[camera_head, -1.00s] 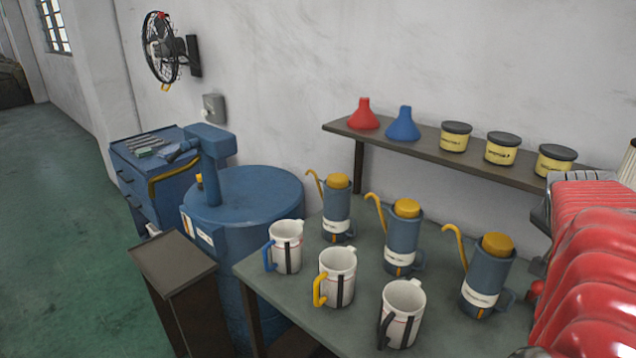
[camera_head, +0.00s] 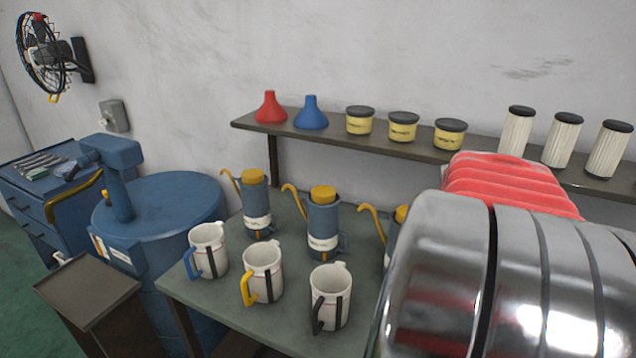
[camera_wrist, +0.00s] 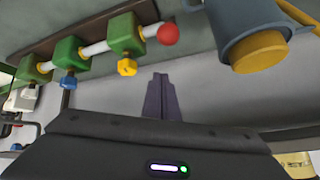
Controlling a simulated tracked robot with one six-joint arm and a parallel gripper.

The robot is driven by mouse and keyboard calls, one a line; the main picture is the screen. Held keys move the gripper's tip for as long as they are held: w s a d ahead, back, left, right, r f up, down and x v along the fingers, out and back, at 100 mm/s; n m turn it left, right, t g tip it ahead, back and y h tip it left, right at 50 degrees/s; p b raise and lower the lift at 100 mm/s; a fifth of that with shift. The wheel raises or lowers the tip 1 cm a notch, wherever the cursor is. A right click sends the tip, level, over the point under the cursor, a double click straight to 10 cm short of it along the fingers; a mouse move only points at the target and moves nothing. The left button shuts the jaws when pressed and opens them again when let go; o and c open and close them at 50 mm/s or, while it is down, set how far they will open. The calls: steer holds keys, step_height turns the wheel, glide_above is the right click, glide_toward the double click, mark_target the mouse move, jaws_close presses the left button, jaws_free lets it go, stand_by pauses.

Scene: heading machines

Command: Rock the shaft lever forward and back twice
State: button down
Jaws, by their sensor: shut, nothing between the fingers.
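In the wrist view a pale rod runs through several green blocks and ends in a red ball knob (camera_wrist: 168,33). It may be the shaft lever, but I cannot tell for sure. A yellow star knob (camera_wrist: 127,67) and a blue star knob (camera_wrist: 69,82) stick out of the green blocks. My gripper (camera_wrist: 160,80) is shut and empty, its dark fingers near the red ball in the picture but apart from it. In the head view my gripper and the rod are not visible; a large chrome and red body covers the lower right.
The bench (camera_head: 225,285) holds white mugs (camera_head: 262,272) and blue oil cans (camera_head: 323,222); one can shows close by in the wrist view (camera_wrist: 240,30). A wall shelf (camera_head: 350,146) carries funnels, tins and white cylinders. A blue drum (camera_head: 165,205) stands left of the bench.

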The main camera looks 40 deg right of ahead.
steer(key=shift+w+a+f, duration=0.1)
steer(key=shift+a+f, duration=0.2)
steer(key=shift+f, duration=0.3)
steer(key=shift+w+a+f, duration=0.1)
steer(key=shift+a+f, duration=0.25)
steer(key=shift+f, duration=0.25)
steer(key=shift+w+a+f, duration=0.1)
steer(key=shift+a+f, duration=0.2)
steer(key=shift+f, duration=0.3)
steer(key=shift+s+a+f, duration=0.4)
steer(key=shift+a+f, duration=0.2)
steer(key=shift+a, duration=0.15)
steer(key=shift+s+a+f, duration=0.35)
steer(key=shift+a+f, duration=0.25)
steer(key=shift+a, duration=0.15)
steer(key=shift+r, duration=0.1)
steer(key=v, duration=0.7)
